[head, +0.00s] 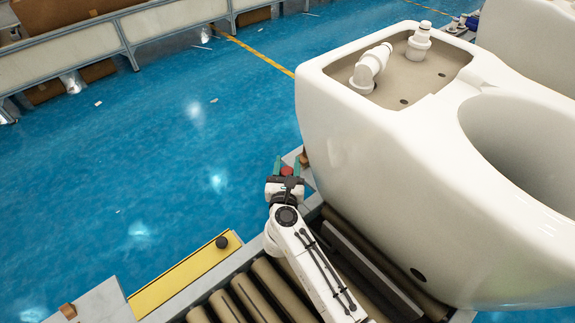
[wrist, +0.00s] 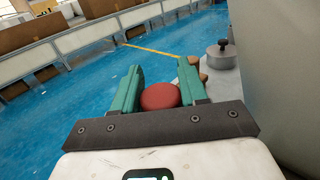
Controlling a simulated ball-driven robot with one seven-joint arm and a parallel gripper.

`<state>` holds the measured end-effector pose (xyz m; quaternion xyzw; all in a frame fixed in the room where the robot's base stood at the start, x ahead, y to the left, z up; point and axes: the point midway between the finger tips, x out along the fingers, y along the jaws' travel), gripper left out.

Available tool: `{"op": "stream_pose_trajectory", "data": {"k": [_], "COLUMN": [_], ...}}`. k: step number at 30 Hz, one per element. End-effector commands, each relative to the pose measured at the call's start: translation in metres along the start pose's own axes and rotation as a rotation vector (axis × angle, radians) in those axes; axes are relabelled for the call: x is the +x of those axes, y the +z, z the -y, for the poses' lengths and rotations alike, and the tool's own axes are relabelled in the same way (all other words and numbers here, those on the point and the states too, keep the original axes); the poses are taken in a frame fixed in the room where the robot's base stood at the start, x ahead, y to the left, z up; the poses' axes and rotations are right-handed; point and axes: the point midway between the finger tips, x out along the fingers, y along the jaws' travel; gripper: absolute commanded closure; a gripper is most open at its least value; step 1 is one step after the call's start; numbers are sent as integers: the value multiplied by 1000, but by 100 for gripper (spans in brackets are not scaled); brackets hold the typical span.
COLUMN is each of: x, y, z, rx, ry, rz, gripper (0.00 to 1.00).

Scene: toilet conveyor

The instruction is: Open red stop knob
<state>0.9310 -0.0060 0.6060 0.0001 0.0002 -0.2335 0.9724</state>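The red stop knob (head: 287,171) is a small round red button near the conveyor's edge. In the wrist view the red knob (wrist: 161,97) sits between the two green fingers of my gripper (wrist: 160,92). A narrow gap seems to show on the left side of the knob, and the right finger is close to it; I cannot tell whether it touches. In the head view my gripper (head: 288,166) reaches over the conveyor's side with its fingers on either side of the knob. The knob's base is hidden behind the gripper's dark bar.
A large white toilet (head: 400,170) stands on the conveyor rollers (head: 262,290), right beside my arm. A yellow panel (head: 185,273) with a black knob (head: 222,242) lies along the conveyor's edge. A grey metal knob (wrist: 222,50) is beyond the fingers. Blue floor is open to the left.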

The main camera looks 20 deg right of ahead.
Motion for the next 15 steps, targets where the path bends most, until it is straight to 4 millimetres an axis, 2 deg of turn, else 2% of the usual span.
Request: {"op": "stream_pose_trajectory", "data": {"k": [2,10,15], "x": [0,0,0], "y": [0,0,1], "z": [0,0,0], "rx": [0,-1,-1], "ry": [0,0,0], "rz": [0,0,1], "gripper": [72,98,100]}}
